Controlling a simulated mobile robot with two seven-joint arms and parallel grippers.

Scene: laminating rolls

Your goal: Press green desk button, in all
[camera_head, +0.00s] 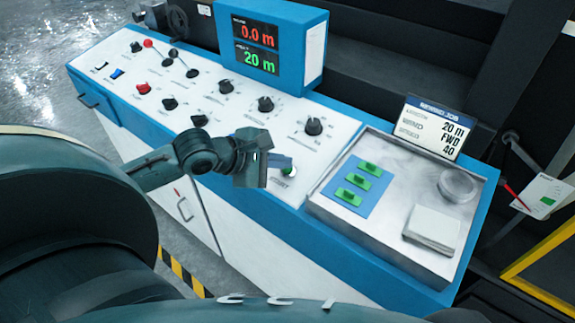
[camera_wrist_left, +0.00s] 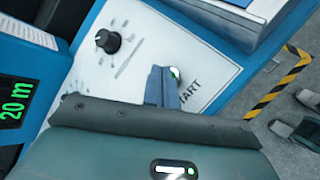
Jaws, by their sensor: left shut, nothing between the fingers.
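The green desk button (camera_head: 289,171) sits at the right end of the white sloped control panel (camera_head: 135,85), above a label partly hidden in the head view. In the left wrist view only part of the button (camera_wrist_left: 175,72) shows, with a white rim and the label ending in "ART" beside it. My left gripper (camera_head: 280,161) is shut and empty. Its blue-grey fingertips (camera_wrist_left: 170,80) are right at the button and cover part of it; I cannot tell whether they touch it. My right gripper is not in view.
Black knobs (camera_head: 313,127) and a red button (camera_head: 143,88) are on the panel. A display (camera_head: 258,45) reads 0.0 m and 20 m. The tray (camera_head: 330,202) holds a blue pad with three green pieces, and a job card (camera_head: 433,128) stands behind it.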

